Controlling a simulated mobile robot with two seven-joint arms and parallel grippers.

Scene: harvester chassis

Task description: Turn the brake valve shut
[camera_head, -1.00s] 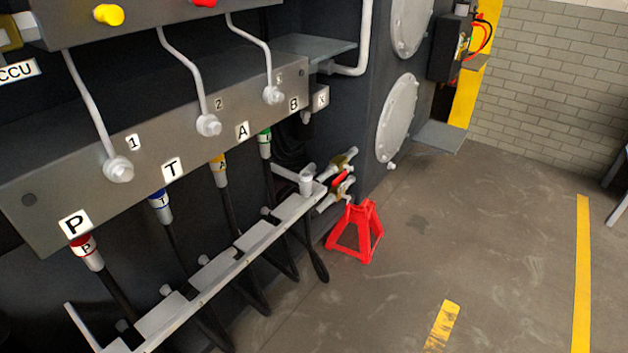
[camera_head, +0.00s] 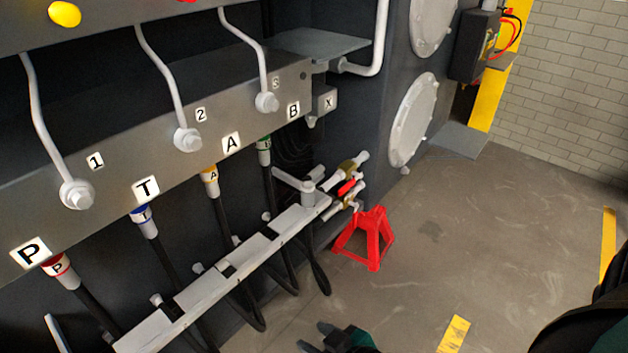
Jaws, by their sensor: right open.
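The brake valve appears to be the small brass fitting (camera_head: 348,166) with pale pipe ends, beside the chassis wall at the end of the hose rail. A short red handle (camera_head: 347,186) shows just below it, with a second brass fitting (camera_head: 346,201) under that. At this size I cannot tell how far the handle is turned. My right gripper (camera_head: 313,336) is at the bottom edge, low and well short of the valve. Its dark fingers are apart and empty, and part of it is cut off by the frame. My left gripper is not in view.
A red jack stand (camera_head: 365,240) is on the floor just below the valve. A pale rail (camera_head: 205,288) with hanging black hoses runs to the left. A grey manifold block (camera_head: 225,115) overhangs it. The floor (camera_head: 500,230) to the right is open.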

